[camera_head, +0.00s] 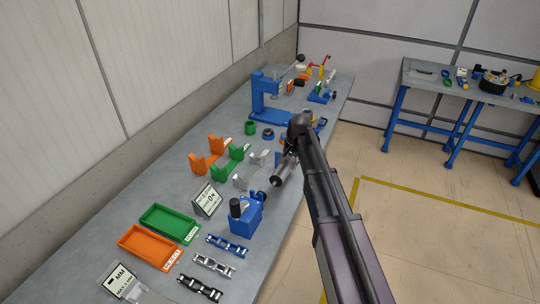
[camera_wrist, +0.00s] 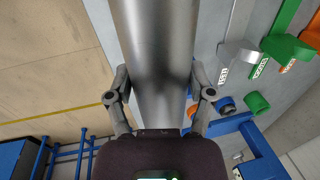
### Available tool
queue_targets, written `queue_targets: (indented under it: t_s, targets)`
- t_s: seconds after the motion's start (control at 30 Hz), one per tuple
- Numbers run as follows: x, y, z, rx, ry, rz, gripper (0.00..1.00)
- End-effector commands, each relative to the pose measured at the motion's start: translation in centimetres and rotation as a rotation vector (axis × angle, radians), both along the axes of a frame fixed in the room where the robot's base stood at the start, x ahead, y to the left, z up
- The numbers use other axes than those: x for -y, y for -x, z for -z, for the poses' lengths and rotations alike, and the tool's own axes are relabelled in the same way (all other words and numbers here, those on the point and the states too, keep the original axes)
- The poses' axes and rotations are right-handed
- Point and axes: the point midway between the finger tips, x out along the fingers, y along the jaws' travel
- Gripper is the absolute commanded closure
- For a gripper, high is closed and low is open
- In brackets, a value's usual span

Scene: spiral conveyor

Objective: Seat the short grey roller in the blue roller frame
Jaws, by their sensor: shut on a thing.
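My gripper (camera_wrist: 161,88) is shut on a smooth grey roller (camera_wrist: 158,45), with one finger on each side of it. In the wrist view the roller runs up past the top edge. In the head view the roller (camera_head: 285,172) slants down and left from the wrist, above the bench's right part. Its distance above the bench cannot be told. I cannot pick out the blue roller frame for certain; the roller and my arm cover part of that area. Orange (camera_head: 207,156), green (camera_head: 230,162) and grey (camera_head: 250,171) upright-ended holders stand left of the roller.
A blue block with a black cylinder (camera_head: 245,216) stands nearer on the bench. Blue, grey and black chain-like strips (camera_head: 213,264), green (camera_head: 169,224) and orange (camera_head: 145,245) trays and a sign (camera_head: 207,201) lie around it. A blue press (camera_head: 264,101) stands farther back. Floor is open right.

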Motion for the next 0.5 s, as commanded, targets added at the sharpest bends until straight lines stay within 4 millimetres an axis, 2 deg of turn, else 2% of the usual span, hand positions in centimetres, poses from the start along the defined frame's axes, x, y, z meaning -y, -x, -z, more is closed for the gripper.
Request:
queue_targets:
  t_s: [0.23, 0.5]
  targets:
    - [-1.2, 0.0, -1.0, 0.001, -0.001, -0.007, 0.65]
    - [-5.4, 0.4, -3.4, 0.001, -0.003, -0.033, 0.65]
